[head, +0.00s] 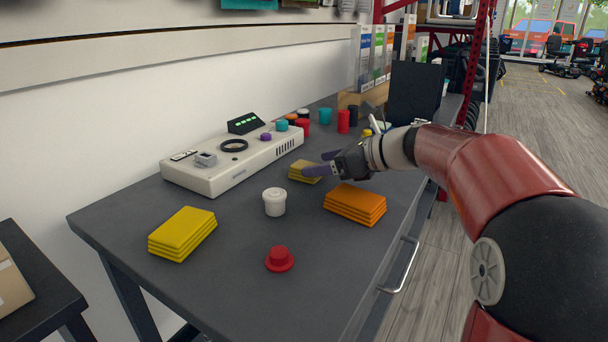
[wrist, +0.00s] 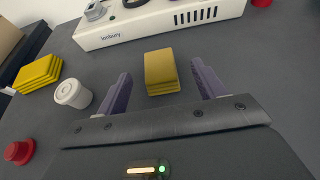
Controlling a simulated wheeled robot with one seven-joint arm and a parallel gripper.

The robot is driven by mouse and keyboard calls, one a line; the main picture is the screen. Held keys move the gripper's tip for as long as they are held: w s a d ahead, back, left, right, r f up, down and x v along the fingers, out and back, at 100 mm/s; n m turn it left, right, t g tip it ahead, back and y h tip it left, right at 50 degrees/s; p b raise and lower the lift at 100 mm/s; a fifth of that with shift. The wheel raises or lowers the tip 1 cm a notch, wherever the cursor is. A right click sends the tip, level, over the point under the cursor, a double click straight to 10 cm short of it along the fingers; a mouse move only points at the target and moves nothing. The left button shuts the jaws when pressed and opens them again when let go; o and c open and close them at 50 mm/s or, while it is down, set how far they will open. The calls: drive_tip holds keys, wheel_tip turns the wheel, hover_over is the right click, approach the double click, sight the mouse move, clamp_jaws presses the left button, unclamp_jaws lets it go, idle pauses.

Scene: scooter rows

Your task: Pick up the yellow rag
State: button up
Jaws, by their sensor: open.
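A small folded stack of dull yellow rag (head: 301,171) lies on the grey table just beyond my gripper (head: 314,171). In the wrist view this yellow rag (wrist: 160,68) sits between the tips of my two purple fingers, with gaps on both sides. My gripper is open and empty. A larger, brighter yellow folded stack (head: 182,232) lies at the near left of the table, and it also shows at the left of the wrist view (wrist: 38,73). The frames do not show which yellow stack is meant.
A red knob-like piece (head: 279,259) is nearer. A white control box (head: 232,161) stands behind the rag. Several cups stand farther back.

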sight(306, 165)
drive_tip(key=x, duration=0.4)
drive_tip(key=shift+a+f+b, duration=0.25)
drive_tip(key=shift+a+b, duration=0.05)
drive_tip(key=shift+a, duration=0.05)
drive_tip(key=c, duration=1)
